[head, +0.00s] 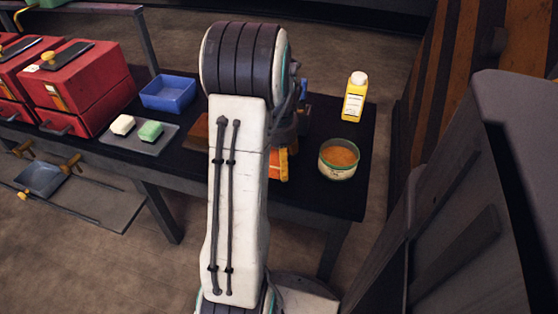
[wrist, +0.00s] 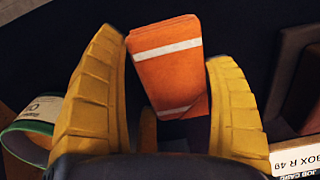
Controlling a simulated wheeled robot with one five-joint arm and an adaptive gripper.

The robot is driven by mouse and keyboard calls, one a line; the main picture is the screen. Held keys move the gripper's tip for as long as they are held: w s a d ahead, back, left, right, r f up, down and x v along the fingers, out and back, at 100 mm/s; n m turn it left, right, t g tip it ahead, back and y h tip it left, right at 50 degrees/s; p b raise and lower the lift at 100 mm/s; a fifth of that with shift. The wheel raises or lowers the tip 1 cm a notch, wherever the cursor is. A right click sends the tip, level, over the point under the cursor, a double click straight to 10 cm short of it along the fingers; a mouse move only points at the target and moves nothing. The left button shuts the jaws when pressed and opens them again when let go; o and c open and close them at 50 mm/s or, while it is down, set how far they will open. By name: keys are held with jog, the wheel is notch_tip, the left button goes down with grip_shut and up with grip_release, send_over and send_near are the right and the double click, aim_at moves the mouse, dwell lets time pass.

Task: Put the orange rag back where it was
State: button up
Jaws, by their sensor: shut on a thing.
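The orange rag (wrist: 168,72) is a folded cloth with two white stripes, seen in the wrist view between the two yellow fingers. My gripper (wrist: 165,50) is shut on it, with the rag's far part showing beyond the fingertips. A dark surface lies behind the rag; I cannot tell whether the rag touches it. In the head view my arm hides most of the gripper, and a patch of orange (head: 279,165) shows just right of the arm, over the dark bench (head: 300,200).
A round tin with orange contents (head: 338,160) and a yellow bottle (head: 355,97) stand on the bench's right. Left of my arm are a brown box (head: 198,132), a tray (head: 160,142) with two soap-like blocks, a blue bin (head: 168,93) and red drawers (head: 75,85).

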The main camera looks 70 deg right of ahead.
jog(key=shift+f, duration=0.2)
jog(key=o, duration=1)
jog(key=shift+o, duration=0.2)
jog(key=shift+r, duration=0.1)
notch_tip(320, 180, up, 12)
jog(key=p, duration=0.5)
jog(key=shift+r, duration=0.15)
jog(key=shift+w, duration=0.1)
